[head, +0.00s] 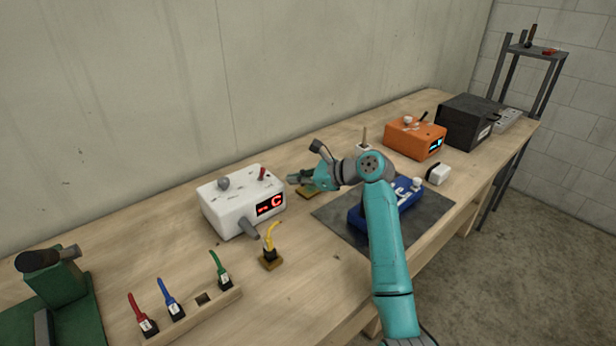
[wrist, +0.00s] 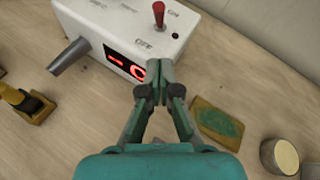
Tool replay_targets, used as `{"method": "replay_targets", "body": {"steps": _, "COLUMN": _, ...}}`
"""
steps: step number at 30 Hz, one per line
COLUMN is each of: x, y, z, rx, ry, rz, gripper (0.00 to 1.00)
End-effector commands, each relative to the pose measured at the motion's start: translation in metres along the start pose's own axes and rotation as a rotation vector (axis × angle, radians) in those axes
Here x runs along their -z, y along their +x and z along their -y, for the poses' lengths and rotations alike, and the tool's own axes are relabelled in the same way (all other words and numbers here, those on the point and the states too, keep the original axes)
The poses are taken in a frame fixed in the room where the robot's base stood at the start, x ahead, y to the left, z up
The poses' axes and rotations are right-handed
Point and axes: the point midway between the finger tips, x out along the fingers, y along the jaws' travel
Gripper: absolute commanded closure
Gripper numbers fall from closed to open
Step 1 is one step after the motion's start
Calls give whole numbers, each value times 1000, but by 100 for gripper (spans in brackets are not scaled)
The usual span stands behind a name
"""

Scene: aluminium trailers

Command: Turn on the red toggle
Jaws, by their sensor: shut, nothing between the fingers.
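The red toggle (head: 262,173) stands on top of a white box (head: 229,208) with a red lit display, on the bench. In the wrist view the red toggle (wrist: 158,14) rises from the white box (wrist: 118,22), with "ON" printed on one side and "OFF" on the side nearer my gripper. The lever looks roughly upright; I cannot tell its exact lean. My gripper (wrist: 160,66) is shut and empty, its tips near the box's edge on the OFF side, apart from the toggle. It also shows in the head view (head: 292,179), right of the box.
A green and yellow sponge (wrist: 219,124) lies right of my gripper. A blue device (head: 358,218) sits on a dark mat (head: 332,210) under my arm. A yellow lever piece (head: 270,244) stands in front of the white box. An orange box (head: 414,138) is farther right.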

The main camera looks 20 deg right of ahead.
Motion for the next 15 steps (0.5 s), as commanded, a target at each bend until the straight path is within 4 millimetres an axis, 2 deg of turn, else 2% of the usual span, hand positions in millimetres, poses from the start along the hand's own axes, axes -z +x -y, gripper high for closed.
{"method": "replay_targets", "body": {"steps": 4, "x": -1, "y": 28, "z": 0, "rx": -2, "ry": 1, "rz": 0, "gripper": 100}}
{"method": "replay_targets", "body": {"steps": 6, "x": -11, "y": 35, "z": 0, "rx": -1, "ry": -3, "rz": 2, "gripper": 100}}
{"method": "replay_targets", "body": {"steps": 15, "x": -28, "y": 52, "z": 0, "rx": 1, "ry": 0, "rz": 1, "gripper": 100}}
